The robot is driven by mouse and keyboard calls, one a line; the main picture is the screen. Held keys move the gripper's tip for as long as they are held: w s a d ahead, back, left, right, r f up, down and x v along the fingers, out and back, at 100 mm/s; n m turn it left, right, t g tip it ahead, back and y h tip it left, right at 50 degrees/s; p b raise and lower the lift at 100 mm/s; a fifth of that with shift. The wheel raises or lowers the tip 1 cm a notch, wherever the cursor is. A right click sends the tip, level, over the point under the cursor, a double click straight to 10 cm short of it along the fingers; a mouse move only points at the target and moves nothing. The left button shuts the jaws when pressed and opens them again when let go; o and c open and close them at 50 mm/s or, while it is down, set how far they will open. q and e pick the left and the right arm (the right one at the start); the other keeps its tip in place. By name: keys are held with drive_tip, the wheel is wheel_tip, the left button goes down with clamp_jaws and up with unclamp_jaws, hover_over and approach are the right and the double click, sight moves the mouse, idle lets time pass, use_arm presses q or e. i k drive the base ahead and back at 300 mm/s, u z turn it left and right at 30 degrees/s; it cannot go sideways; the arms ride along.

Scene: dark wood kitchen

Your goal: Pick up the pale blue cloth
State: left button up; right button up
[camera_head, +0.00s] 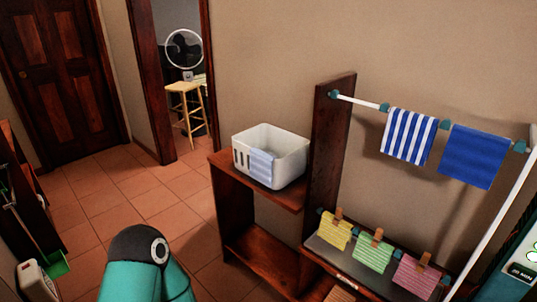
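The pale blue cloth (262,165) hangs over the front rim of a white basket (291,148), with its lower part down the outside of the basket. The basket stands on top of a low dark wood shelf unit (227,166). Part of one of my arms, teal with a dark joint, shows at the bottom left of centre, in front of the shelf. Neither of my grippers is in view. How much of the cloth lies inside the basket is hidden.
A rail (359,101) on the right holds a striped cloth (409,136) and a blue cloth (473,156). Below, yellow (335,230), green (370,251) and pink (416,277) cloths hang by clips. Tiled floor (150,195) lies open left of the shelf. A stool (187,100) stands beyond the doorway.

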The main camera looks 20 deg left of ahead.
sight(261, 162)
drive_tip(key=u, duration=0.5)
drive_tip(key=i, duration=1.25)
drive_tip(key=u, duration=0.8)
drive_tip(key=k, duration=0.85)
drive_tip(key=u, duration=0.15)
drive_tip(key=i, duration=0.85)
drive_tip(key=z, duration=0.1)
